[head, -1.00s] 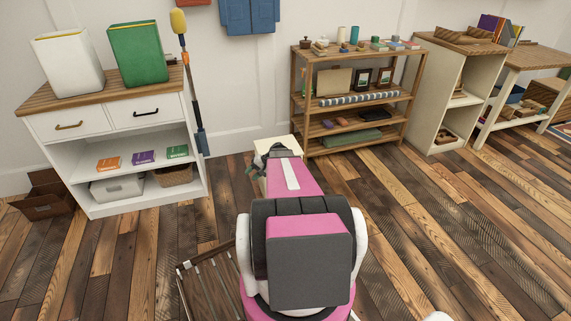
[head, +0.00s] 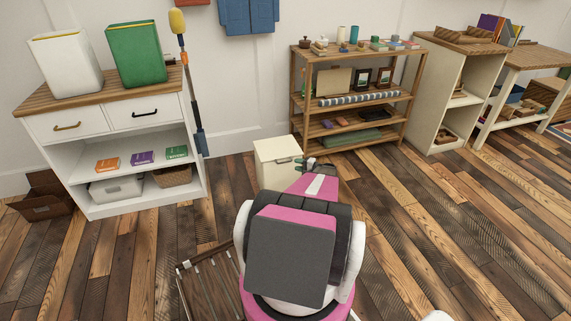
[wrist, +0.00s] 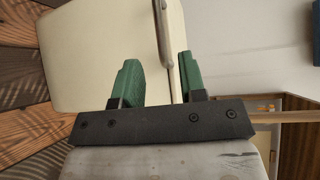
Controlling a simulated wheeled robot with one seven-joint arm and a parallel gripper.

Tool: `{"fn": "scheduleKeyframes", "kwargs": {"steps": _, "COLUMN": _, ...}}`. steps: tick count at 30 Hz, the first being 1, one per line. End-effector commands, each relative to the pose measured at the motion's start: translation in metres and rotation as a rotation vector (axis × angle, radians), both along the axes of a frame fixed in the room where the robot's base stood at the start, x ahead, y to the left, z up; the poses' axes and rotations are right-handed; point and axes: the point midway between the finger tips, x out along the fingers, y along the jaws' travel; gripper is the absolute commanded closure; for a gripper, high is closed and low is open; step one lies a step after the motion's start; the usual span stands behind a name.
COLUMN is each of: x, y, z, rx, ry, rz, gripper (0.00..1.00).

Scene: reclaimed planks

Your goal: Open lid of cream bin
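The cream bin (head: 272,165) stands on the floor between the white cabinet and the wooden shelf, partly hidden behind my arm. Its lid looks closed, and a grey handle shows at its upper front edge. In the wrist view the cream bin (wrist: 90,50) fills the upper left, with its grey bar handle (wrist: 163,25) just beyond my fingertips. My gripper (wrist: 158,65) is open, its two green fingers apart with nothing visibly held between them. The handle lines up with the gap. In the head view my gripper (head: 309,164) is at the bin's right front.
The wooden shelf (head: 352,102) with books, frames and a roll stands behind to the right. The white cabinet (head: 115,140) and a long-handled duster (head: 188,85) are at left. A slatted wooden item (head: 210,285) lies near my base. The floor at right is clear.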

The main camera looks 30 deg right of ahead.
Motion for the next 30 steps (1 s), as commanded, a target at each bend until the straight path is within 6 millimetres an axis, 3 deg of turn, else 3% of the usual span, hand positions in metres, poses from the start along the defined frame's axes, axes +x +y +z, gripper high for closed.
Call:
{"fn": "scheduleKeyframes", "kwargs": {"steps": 6, "x": 0.035, "y": 0.021, "z": -0.006, "rx": 0.0, "ry": 0.001, "rz": 0.001, "gripper": 0.62}}
{"fn": "scheduleKeyframes", "kwargs": {"steps": 12, "x": 0.058, "y": 0.036, "z": -0.01, "rx": 0.0, "ry": 0.001, "rz": 0.001, "gripper": 0.62}}
{"fn": "scheduleKeyframes", "kwargs": {"steps": 26, "x": 0.069, "y": 0.043, "z": -0.011, "rx": -0.001, "ry": 0.001, "rz": 0.0, "gripper": 0.62}}
{"fn": "scheduleKeyframes", "kwargs": {"steps": 27, "x": 0.069, "y": 0.043, "z": -0.011, "rx": -0.001, "ry": 0.001, "rz": 0.0, "gripper": 0.65}}
{"fn": "scheduleKeyframes", "kwargs": {"steps": 30, "x": 0.069, "y": 0.043, "z": -0.011, "rx": -0.001, "ry": 0.002, "rz": 0.0, "gripper": 0.98}}
